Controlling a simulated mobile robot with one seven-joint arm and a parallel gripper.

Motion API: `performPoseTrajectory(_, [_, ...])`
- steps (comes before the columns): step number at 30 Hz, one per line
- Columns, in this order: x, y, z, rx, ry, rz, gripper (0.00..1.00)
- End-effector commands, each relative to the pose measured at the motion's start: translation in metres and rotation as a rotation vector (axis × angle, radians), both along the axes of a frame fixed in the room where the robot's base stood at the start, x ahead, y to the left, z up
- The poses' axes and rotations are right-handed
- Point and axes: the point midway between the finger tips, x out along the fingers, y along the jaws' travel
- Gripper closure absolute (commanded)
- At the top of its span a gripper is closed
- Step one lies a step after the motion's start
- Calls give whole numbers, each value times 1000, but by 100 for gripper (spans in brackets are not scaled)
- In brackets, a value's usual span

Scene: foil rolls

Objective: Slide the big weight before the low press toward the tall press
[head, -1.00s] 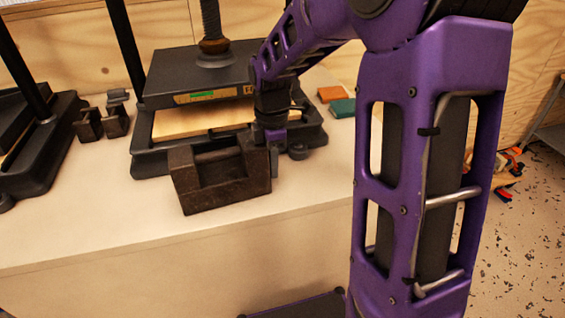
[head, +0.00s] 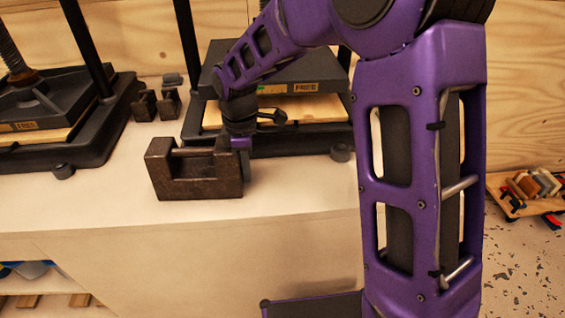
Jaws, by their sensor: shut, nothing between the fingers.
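The big weight (head: 195,185), a dark, worn metal block with a notch and a bar handle, stands on the pale bench top. It is at the front left corner of the right press (head: 320,68), which I take for the low press. The left press (head: 75,135), which I take for the tall one, stands to the left, with a clear gap between it and the weight. My gripper (head: 246,168) points down, shut and empty, at the weight's right end. It appears to touch that end; the weight partly hides the fingers.
Small dark weights (head: 145,105) stand farther back between the two presses. The bench top (head: 90,205) is bare left of the big weight, with its front edge close below. A small round foot (head: 62,171) sticks out before the left press.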

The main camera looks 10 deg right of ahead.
Motion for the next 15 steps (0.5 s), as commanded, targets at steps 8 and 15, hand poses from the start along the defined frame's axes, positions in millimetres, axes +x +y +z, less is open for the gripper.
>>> performPoseTrajectory(8, [-2,98,4,16,-3,22,100])
performPoseTrajectory(15, [-2,164,5,17,-3,21,100])
